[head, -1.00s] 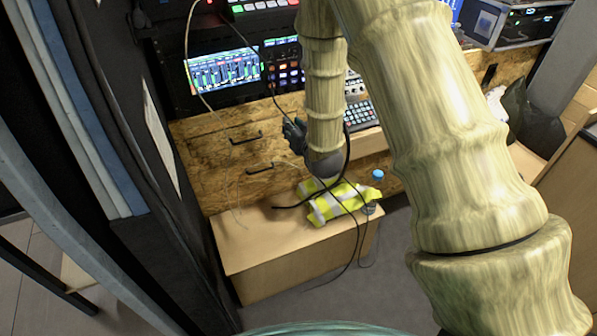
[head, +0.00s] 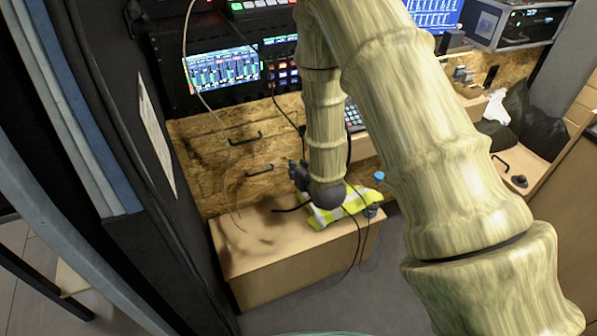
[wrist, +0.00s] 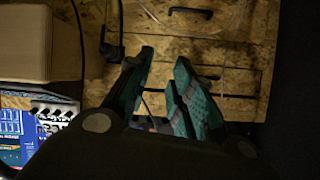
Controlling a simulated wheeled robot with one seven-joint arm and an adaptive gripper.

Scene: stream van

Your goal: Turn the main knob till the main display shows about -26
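My gripper (wrist: 164,66) is open and empty, its two teal fingers apart in front of the wooden drawer fronts. In the head view my gripper (head: 299,176) is a small dark shape beside the wrist, low in front of the drawers. A lit audio-meter display (head: 222,70) is in the rack at upper left, well above the gripper. A blue screen (wrist: 14,124) and a panel with several small knobs (wrist: 52,112) show at the lower left of the wrist view. I cannot tell which knob or display is the main one, and no value is readable.
A wooden bench box (head: 262,250) with a yellow-and-white cloth (head: 352,205) and a blue-capped bottle (head: 379,176) is below the gripper. Drawer handles (head: 258,171) stick out from the wooden front. Thin cables hang near the wrist. A dark bag (head: 530,120) is at right.

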